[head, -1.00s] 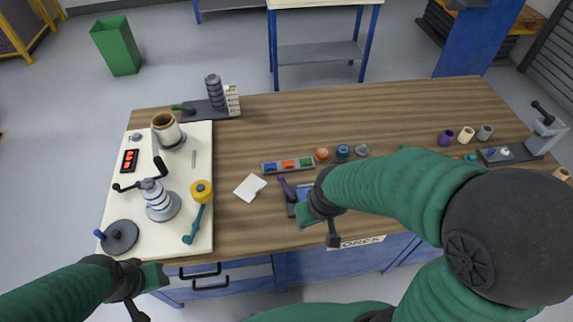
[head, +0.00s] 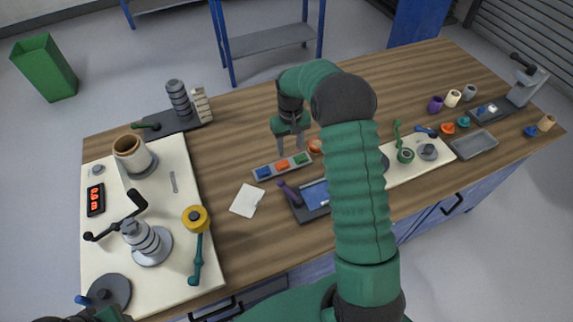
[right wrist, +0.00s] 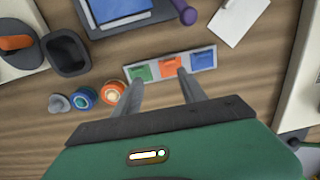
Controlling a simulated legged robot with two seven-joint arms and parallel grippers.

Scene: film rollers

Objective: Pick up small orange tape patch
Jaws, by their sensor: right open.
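The small orange tape patch (head: 282,166) lies in the middle slot of a grey strip tray (head: 263,164), between a blue patch (head: 264,172) and a green patch (head: 301,159). In the right wrist view the orange patch (right wrist: 171,63) shows just past the fingertips. My right gripper (head: 290,146) is open and empty, over the table by the tray's far side. In the right wrist view its fingers (right wrist: 160,76) point at the tray, the orange patch between their tip directions. My left gripper (head: 108,314) barely shows at the bottom left edge; its jaws are hidden.
A blue pad on a dark board (head: 315,193) with a purple-handled tool (head: 290,194) lies on the near side of the tray. A white card (head: 247,200) lies left. Small round rolls (right wrist: 98,96) sit beside the tray. A cream board with a crank device (head: 150,240) fills the left.

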